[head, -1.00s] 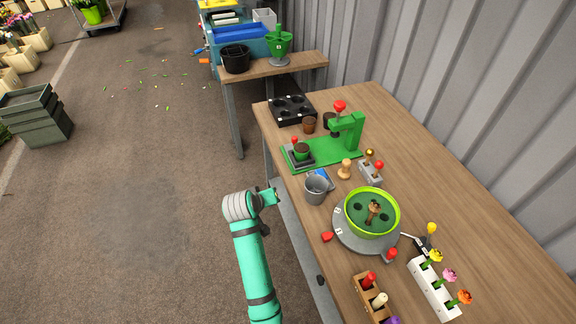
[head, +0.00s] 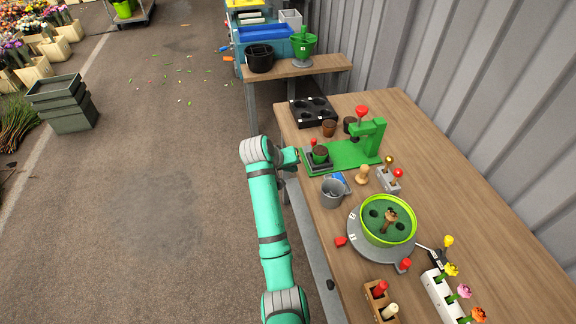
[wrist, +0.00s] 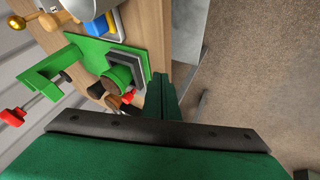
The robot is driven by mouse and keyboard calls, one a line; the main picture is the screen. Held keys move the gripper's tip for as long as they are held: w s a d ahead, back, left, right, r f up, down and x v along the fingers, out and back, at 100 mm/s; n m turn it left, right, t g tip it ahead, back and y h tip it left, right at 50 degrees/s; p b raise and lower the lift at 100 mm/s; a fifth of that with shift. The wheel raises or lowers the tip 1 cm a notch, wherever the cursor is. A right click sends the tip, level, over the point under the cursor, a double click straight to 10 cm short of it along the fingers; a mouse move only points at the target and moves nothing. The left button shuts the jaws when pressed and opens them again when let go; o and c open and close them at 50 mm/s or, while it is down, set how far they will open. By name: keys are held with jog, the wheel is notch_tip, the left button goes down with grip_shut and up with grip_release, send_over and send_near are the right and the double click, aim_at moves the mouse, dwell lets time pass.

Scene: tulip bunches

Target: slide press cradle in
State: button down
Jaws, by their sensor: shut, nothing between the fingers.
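The green press (head: 345,153) stands on the table with its upright at the right and a red ball lever (head: 361,111) on top. Its grey cradle (head: 317,166) is at the left end of the green base, out from under the press head, with a small soil-filled pot (head: 320,154) on it and a red knob behind. The cradle (wrist: 128,57) and pot (wrist: 117,78) also show in the wrist view. My gripper (head: 296,156) is shut and empty just left of the cradle; its fingers (wrist: 160,88) are close beside it. I cannot tell whether they touch.
A grey jug (head: 333,194) and wooden stamp (head: 362,174) stand in front of the press. A black tray (head: 313,111) and brown pots (head: 329,128) are behind it. A green bowl on a turntable (head: 357,238) is nearer.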

jog(key=x, duration=0.3)
jog(key=shift+f, duration=0.15)
jog(key=d, duration=0.1)
jog(key=w+d, duration=0.1)
jog(key=shift+d, duration=0.25)
jog(key=shift+w+d, duration=0.15)
jog(key=shift+d, duration=0.5)
